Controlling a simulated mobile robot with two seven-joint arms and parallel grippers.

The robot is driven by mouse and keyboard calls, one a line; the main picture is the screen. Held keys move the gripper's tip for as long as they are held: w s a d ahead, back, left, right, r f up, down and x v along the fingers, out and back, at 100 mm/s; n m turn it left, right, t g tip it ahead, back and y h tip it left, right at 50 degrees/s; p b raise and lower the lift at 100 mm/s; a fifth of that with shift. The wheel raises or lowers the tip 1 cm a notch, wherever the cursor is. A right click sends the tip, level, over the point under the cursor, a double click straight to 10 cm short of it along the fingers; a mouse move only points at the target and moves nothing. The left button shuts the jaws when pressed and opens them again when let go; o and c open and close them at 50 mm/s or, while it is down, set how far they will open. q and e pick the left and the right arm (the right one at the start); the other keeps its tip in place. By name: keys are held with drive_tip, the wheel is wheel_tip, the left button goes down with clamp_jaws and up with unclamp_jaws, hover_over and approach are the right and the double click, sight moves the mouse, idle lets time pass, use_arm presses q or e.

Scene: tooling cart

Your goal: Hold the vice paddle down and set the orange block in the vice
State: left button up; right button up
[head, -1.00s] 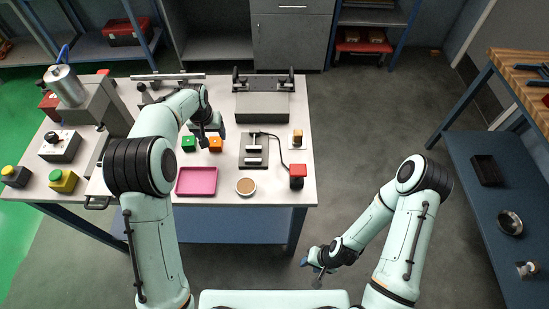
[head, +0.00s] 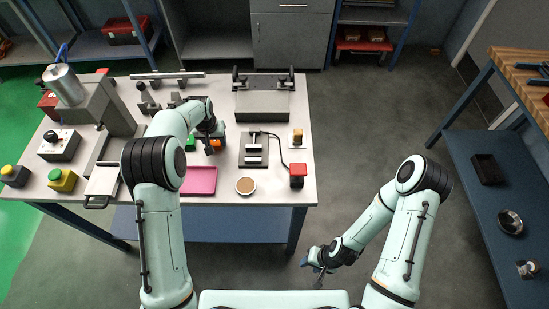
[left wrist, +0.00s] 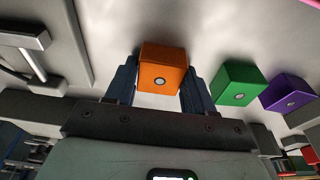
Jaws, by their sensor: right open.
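The orange block (head: 215,146) stands on the white table, partly hidden by my left arm in the head view. In the left wrist view the orange block (left wrist: 162,72) sits between the two blue fingers of my left gripper (left wrist: 160,88). The fingers are open, one on either side of it, with a gap at the left finger. The vice (head: 254,150) is a dark plate with pale bars, right of the block, and looks empty. A red-topped box (head: 298,170), likely the paddle, is joined to it by a black cable. My right gripper (head: 314,268) is open, away from the table.
A green block (left wrist: 236,84) and a purple block (left wrist: 288,93) stand beside the orange one. A pink tray (head: 198,181) and a round brown-filled dish (head: 245,186) lie in front. A grey fixture (head: 263,101) stands behind the vice. A press (head: 90,100) stands left.

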sight(215, 141)
use_arm(q)
drive_tip(key=shift+r, duration=1.7)
drive_tip(key=shift+c, duration=0.2)
drive_tip(key=shift+r, duration=2.85)
use_arm(e)
drive_tip(key=shift+w+r, duration=0.2)
drive_tip(key=shift+w, duration=0.1)
use_arm(q)
drive_tip(key=s+d+r, duration=0.1)
drive_tip(key=d+r, duration=0.1)
drive_tip(key=d, duration=0.5)
drive_tip(key=s+d+r, duration=0.1)
drive_tip(key=s+d, duration=0.1)
drive_tip(key=d, duration=0.4)
drive_tip(key=f, duration=0.1)
drive_tip(key=f+b, duration=0.1)
drive_tip(key=f, duration=0.3)
drive_tip(key=shift+s+d+f, duration=0.1)
drive_tip(key=shift+s+d, duration=0.05)
drive_tip(key=shift+d, duration=0.1)
drive_tip(key=shift+s+f, duration=0.1)
drive_tip(key=shift+f, duration=0.4)
drive_tip(key=shift+w, duration=0.25)
use_arm(e)
drive_tip(key=s+f, duration=0.2)
drive_tip(key=shift+s+f, duration=0.15)
drive_tip(key=shift+s, duration=0.2)
